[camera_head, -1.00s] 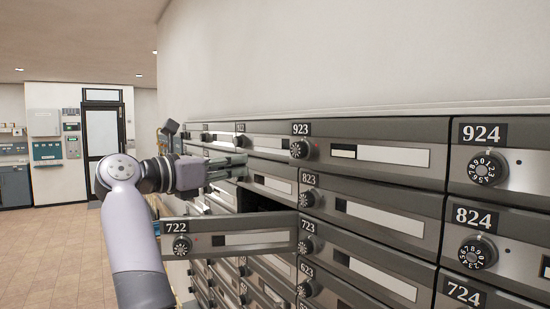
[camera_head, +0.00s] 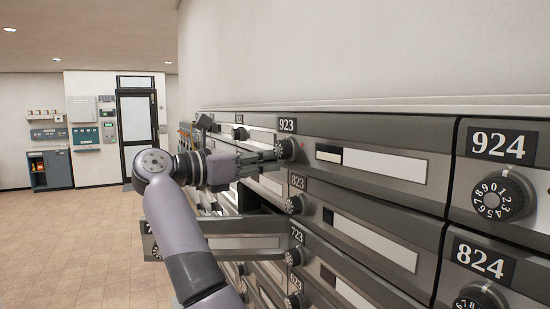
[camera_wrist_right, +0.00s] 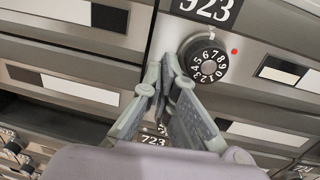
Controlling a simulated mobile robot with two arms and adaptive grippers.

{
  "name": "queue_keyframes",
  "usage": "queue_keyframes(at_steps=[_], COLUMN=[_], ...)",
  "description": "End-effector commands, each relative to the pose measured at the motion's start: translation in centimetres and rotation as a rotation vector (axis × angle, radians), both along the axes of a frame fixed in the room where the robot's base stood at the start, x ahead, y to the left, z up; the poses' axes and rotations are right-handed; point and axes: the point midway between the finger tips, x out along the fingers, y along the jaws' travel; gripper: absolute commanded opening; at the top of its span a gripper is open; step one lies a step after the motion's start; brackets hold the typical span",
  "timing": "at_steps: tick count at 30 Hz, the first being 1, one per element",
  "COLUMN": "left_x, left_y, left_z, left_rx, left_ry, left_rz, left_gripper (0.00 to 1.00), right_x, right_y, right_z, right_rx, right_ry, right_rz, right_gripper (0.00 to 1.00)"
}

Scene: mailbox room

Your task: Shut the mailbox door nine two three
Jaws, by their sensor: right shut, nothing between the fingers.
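Mailbox door 923 (camera_head: 385,165) is a grey metal door in the top row, with a black number plate, a dial and a pale label strip. It looks flush with its neighbours. Its dial (camera_head: 287,149) also shows in the right wrist view (camera_wrist_right: 207,64), with a small red dot beside it. My right gripper (camera_head: 272,156) is shut and empty, its fingers pointing at the left edge of door 923, next to the dial. In the right wrist view the fingertips (camera_wrist_right: 162,68) are just left of the dial; whether they touch the door I cannot tell. My left gripper is out of view.
A lower door (camera_head: 245,242) stands swung open below my right arm. A dark open compartment (camera_wrist_right: 55,118) shows lower left in the wrist view. Door 924 (camera_head: 530,180) is closed at right. Tiled floor (camera_head: 70,240) at left is clear.

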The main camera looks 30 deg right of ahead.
Motion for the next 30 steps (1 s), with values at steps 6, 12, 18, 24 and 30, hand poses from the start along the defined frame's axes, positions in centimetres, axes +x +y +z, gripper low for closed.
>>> queue_keyframes(at_steps=[6, 12, 18, 24, 30], left_x=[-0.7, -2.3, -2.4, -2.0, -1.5], left_y=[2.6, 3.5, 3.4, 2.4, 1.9], left_z=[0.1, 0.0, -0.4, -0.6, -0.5], left_rx=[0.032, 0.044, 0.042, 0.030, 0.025], left_ry=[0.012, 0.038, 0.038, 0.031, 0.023], left_rz=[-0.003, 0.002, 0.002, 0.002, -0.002], left_gripper=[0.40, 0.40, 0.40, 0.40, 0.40], right_x=[0.3, 0.3, 0.4, 0.6, 0.6], right_y=[0.2, 0.1, -1.6, -4.0, -4.2], right_z=[0.0, 0.0, -0.2, -0.1, 0.0], right_rx=[0.000, 0.000, 0.002, 0.001, 0.000], right_ry=[-0.001, -0.001, 0.000, 0.000, 0.000], right_rz=[0.004, 0.003, 0.002, 0.003, 0.002], right_gripper=[0.00, 0.00, 0.00, 0.00, 0.00])
